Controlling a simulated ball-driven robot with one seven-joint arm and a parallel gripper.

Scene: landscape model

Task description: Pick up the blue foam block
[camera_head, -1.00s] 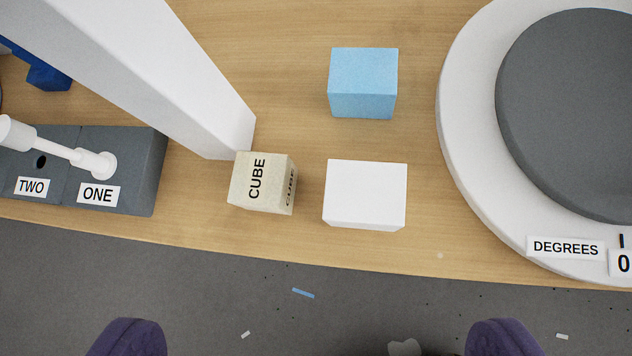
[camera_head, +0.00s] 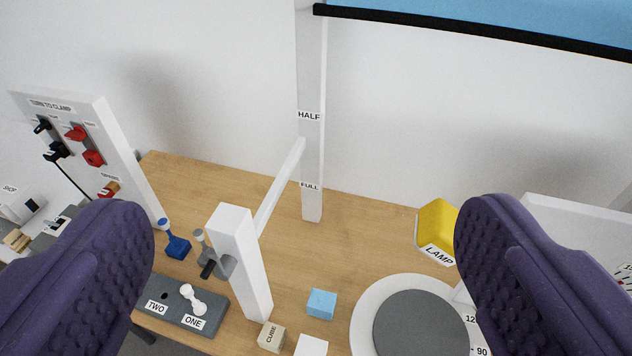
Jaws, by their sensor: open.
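The light blue foam block (camera_head: 321,304) sits on the wooden table near the bottom middle of the view. It stands apart from the things around it. My gripper (camera_head: 305,240) shows as two purple, ribbed fingers at the left and right, spread wide apart with nothing between them. The fingers are close to the camera, and the block lies well beyond them, low in the gap.
A beige cube (camera_head: 271,337) and a white block (camera_head: 311,346) sit just in front of the blue block. A white post (camera_head: 240,262) rises at its left. A round grey turntable (camera_head: 421,325) is at its right. A yellow lamp (camera_head: 437,224) stands behind right.

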